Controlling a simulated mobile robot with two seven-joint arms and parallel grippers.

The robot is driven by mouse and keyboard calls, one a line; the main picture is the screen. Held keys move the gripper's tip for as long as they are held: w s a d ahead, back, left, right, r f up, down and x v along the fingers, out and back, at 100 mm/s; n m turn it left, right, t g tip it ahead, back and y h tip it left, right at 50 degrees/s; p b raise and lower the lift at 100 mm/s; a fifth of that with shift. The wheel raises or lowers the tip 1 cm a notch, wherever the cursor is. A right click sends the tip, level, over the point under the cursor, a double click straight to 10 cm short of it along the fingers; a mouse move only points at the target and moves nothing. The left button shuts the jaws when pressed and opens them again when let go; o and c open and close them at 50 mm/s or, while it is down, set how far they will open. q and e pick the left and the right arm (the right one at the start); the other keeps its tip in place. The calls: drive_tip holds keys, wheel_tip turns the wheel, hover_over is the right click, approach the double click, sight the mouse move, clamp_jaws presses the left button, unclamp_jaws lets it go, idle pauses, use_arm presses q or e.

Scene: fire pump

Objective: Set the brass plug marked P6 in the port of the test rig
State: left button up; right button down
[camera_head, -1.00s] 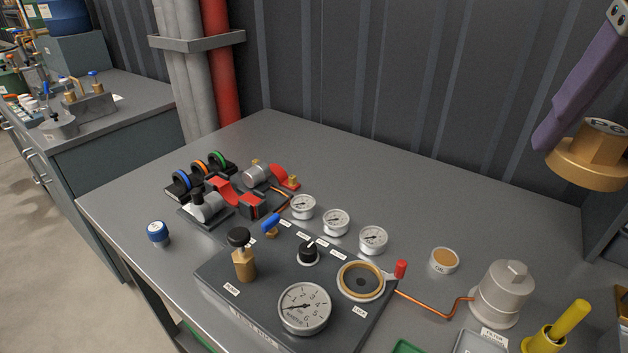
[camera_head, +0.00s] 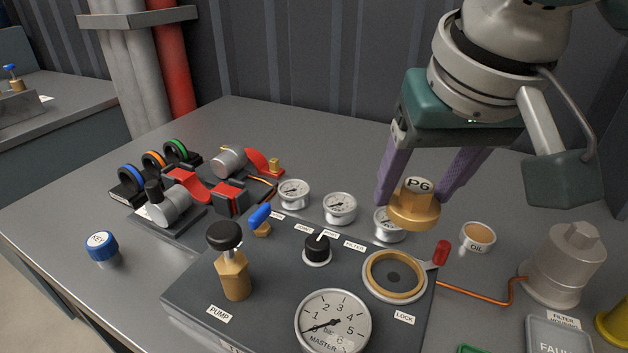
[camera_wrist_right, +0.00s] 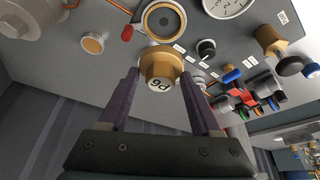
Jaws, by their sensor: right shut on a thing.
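The brass plug marked P6 (camera_head: 414,208) is held upright by my right gripper (camera_head: 420,196), whose purple fingers are shut on it. The plug hangs above the rear right of the test rig (camera_head: 270,312), in front of a small gauge it partly hides. The rig's port (camera_head: 394,277), a brass ring with a dark centre, lies open below and slightly left of the plug. In the right wrist view the plug (camera_wrist_right: 161,68) sits between the fingertips, with the port (camera_wrist_right: 164,20) beyond it. My left gripper is out of view.
On the rig stand a pump knob (camera_head: 225,237), a master gauge (camera_head: 333,322) and a red-tipped lock lever (camera_head: 441,253) beside the port. An oil cup (camera_head: 477,237) and a grey filter housing (camera_head: 563,264) stand at right. A blue-capped KEY item (camera_head: 101,247) is at left.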

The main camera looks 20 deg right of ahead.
sight(416, 207)
wheel_tip(416, 207, down, 4)
drive_tip(key=shift+f, duration=0.1)
wheel_tip(416, 207, down, 4)
drive_tip(key=shift+r+b, duration=0.2)
drive_tip(key=shift+b, duration=0.5)
drive_tip(key=shift+w+f, duration=0.1)
drive_tip(key=shift+f, duration=0.2)
drive_tip(key=shift+f, duration=0.6)
drive_tip(key=shift+c, duration=0.4)
unclamp_jaws()
drive_tip(key=shift+r, duration=0.1)
